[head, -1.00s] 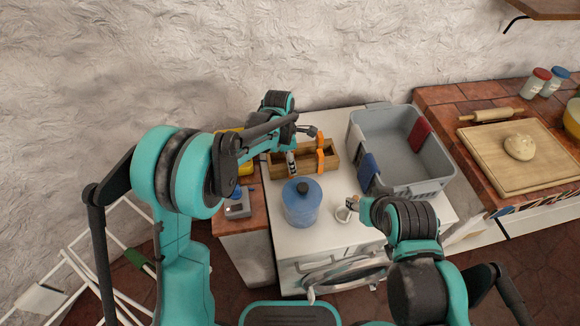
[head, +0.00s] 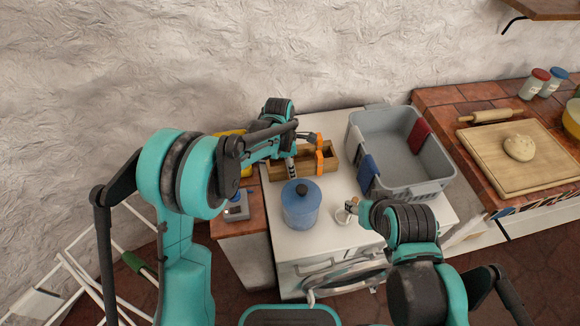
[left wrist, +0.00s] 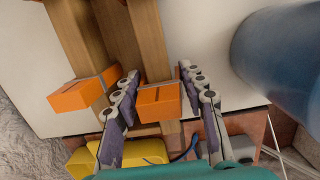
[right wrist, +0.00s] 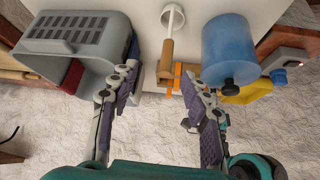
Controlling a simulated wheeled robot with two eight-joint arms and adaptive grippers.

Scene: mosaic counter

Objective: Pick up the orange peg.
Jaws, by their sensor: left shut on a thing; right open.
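A wooden box (head: 333,155) stands at the back of the white counter. Two orange blocks sit on it, seen as one orange strip (head: 319,158) in the head view. In the left wrist view, one orange block (left wrist: 80,93) is at the left, outside the fingers. The other, the orange peg (left wrist: 160,102), lies between the fingers of my left gripper (left wrist: 160,86), which is shut on it; finger contact is hard to see. My right gripper (right wrist: 160,82) is open and empty, low over the counter, right of the blue canister.
A blue lidded canister (head: 300,207) stands just in front of the box. A grey crate (head: 408,185) is to the right, and a white round item (head: 343,215) is near my right gripper. A grey device (head: 236,208) and a yellow thing (left wrist: 146,153) are on the left.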

